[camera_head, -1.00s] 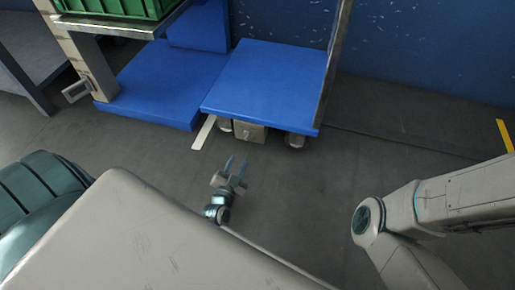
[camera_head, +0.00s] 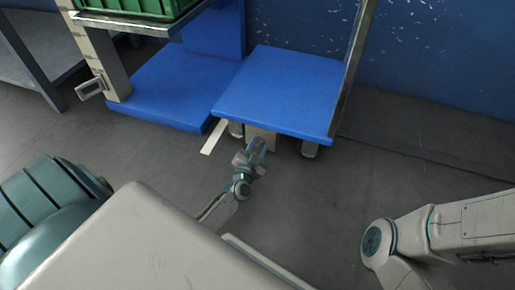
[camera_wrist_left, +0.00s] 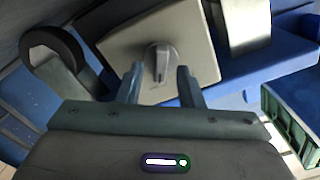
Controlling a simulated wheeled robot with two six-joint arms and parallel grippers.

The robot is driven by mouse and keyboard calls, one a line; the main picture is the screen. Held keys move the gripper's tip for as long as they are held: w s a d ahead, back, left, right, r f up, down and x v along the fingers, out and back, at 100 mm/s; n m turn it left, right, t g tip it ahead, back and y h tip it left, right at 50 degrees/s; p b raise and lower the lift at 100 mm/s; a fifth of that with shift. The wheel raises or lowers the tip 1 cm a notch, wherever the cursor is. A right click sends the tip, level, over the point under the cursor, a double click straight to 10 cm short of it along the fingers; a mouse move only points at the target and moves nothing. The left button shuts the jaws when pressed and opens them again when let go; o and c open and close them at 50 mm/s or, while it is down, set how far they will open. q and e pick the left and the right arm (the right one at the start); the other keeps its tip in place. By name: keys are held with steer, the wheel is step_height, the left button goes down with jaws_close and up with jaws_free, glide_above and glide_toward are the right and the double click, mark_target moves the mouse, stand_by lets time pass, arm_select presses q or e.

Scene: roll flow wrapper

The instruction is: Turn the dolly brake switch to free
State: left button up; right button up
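The blue dolly (camera_head: 285,88) stands on the floor against the blue wall. Its grey brake box (camera_head: 262,136) is under the front edge, partly hidden by my left gripper (camera_head: 256,146). In the left wrist view the brake switch (camera_wrist_left: 158,62) is a grey knob on the box's light plate (camera_wrist_left: 200,55). My left gripper (camera_wrist_left: 158,80) is open there, one finger on each side of the knob and apart from it, as far as I can tell. In the head view the switch is hidden. My right gripper is out of view; only the right arm shows.
A blue platform (camera_head: 165,88) stands left of the dolly, with a green crate (camera_head: 135,8) on a rack above it. A dolly wheel (camera_wrist_left: 55,55) shows beside the box. A white floor strip (camera_head: 214,138) lies in front. The floor to the right is clear.

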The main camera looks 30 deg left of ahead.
arm_select(q)
jaws_close()
